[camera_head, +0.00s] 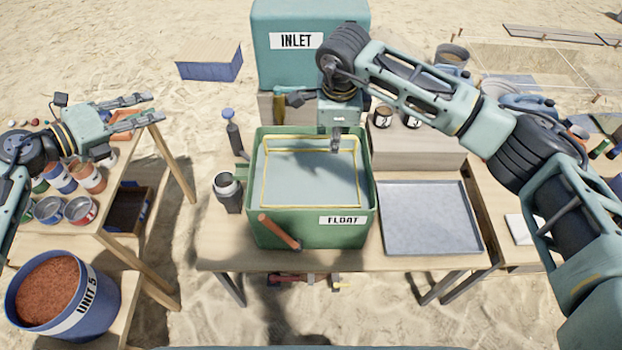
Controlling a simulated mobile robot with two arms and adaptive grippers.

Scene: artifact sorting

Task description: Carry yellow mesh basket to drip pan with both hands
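The yellow mesh basket (312,205) sits inside the green tub (367,170) labelled FLOAT; its yellow rim shows, around a grey-blue surface. The drip pan (430,248), a shallow grey tray, lies flat on the table just right of the tub and looks empty. My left gripper (150,108) is over the left table, well apart from the basket, with its fingers spread and nothing between them. My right gripper (336,143) is above the far side of the tub, near the basket's back rim. Its finger opening is not clear, nor whether it touches the rim.
The teal INLET box (272,62) stands behind the tub. A dark bottle (234,134) and a dark grey jar (228,192) stand left of the tub. An orange-brown handle (279,231) leans at its front.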

